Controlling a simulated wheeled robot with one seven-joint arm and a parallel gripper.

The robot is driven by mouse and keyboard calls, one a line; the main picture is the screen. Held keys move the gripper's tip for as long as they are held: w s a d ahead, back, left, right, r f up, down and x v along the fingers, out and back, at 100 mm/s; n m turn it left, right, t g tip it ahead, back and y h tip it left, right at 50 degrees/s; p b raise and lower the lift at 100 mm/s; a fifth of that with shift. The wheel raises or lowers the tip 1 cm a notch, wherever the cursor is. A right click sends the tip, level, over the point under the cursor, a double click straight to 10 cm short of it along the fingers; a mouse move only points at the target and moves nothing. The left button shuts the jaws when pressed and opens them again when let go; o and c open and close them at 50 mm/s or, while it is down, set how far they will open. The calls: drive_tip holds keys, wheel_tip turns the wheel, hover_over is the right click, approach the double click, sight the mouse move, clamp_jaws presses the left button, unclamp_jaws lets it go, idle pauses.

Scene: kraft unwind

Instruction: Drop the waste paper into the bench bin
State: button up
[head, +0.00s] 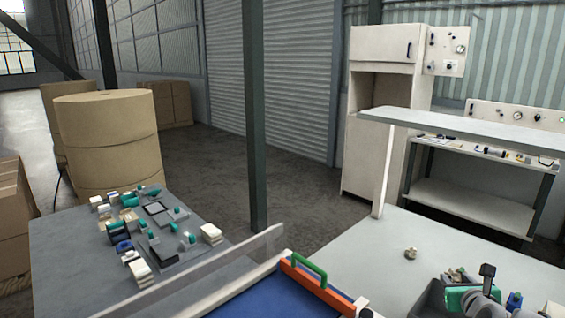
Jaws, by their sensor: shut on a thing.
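A small crumpled beige piece (411,254) lies on the pale bench top (375,240) at the right in the head view. It may be the waste paper, but it is too small to tell. A dark grey open container (430,300) stands at the bottom right on the same bench, cut off by the picture edge. It may be the bench bin; I cannot tell. Green, grey and dark items crowd in and around it. I cannot make out my gripper in this view, nor anything held in it.
A blue bed with an orange bar (318,285) and green handle lies at bottom centre, beside a clear upright strip (200,280). A grey table (60,255) at left bears several small parts. A dark post (255,120) stands mid-picture. Large brown rolls (110,150) stand behind.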

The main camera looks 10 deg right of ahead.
wheel_tip(320, 180, down, 6)
drive_tip(key=b, duration=0.5)
drive_tip(key=shift+s+b, duration=0.15)
drive_tip(key=shift+b, duration=0.15)
drive_tip(key=shift+r, duration=0.1)
drive_tip(key=o, duration=1.4)
drive_tip(key=shift+c, duration=0.2)
drive_tip(key=v, duration=0.8)
drive_tip(key=shift+b, duration=0.3)
